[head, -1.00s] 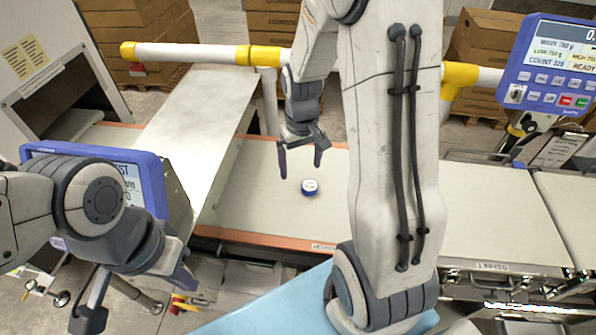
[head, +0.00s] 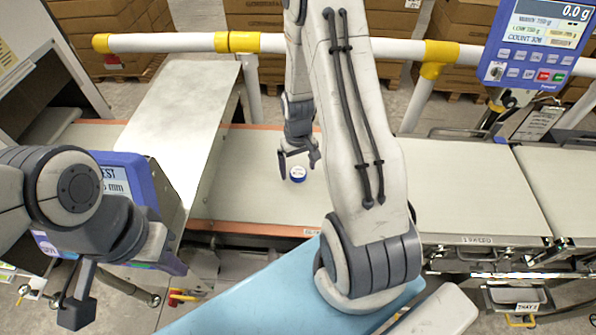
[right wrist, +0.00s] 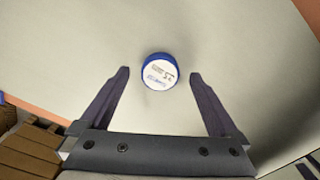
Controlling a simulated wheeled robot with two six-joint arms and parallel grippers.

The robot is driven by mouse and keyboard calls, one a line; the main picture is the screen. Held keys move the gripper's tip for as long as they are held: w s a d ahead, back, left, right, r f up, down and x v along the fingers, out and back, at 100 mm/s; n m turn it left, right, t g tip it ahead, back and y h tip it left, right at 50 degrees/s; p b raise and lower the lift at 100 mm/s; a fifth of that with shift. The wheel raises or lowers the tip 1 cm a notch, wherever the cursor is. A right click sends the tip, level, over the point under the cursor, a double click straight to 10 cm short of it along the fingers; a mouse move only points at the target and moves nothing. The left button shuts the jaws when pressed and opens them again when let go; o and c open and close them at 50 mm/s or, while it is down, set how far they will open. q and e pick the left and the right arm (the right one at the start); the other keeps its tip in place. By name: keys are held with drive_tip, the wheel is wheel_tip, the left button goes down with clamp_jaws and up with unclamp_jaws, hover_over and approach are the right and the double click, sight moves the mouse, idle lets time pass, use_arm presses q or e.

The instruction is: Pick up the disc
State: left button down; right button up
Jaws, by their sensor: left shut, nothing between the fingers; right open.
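The disc (head: 298,174) is small and round with a blue rim and a white printed top. It lies flat on the pale belt, and it also shows in the right wrist view (right wrist: 158,71). My right gripper (head: 299,164) is open and empty above the belt, close to the disc. In the right wrist view its fingers (right wrist: 160,74) point towards the disc, which appears between and just beyond the tips, apart from both. My left gripper (head: 76,312) is shut and empty at the lower left, far from the disc.
A blue-framed display (head: 128,180) stands at the left beside a sloping metal plate (head: 185,105). A white and yellow rail (head: 170,43) runs behind the belt (head: 245,190). A blue weighing display (head: 540,45) is at the upper right. Belt around the disc is clear.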

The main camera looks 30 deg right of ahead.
drive_tip(key=shift+f, duration=0.6)
drive_tip(key=c, duration=1.5)
drive_tip(key=shift+o, duration=0.2)
drive_tip(key=shift+r, duration=0.1)
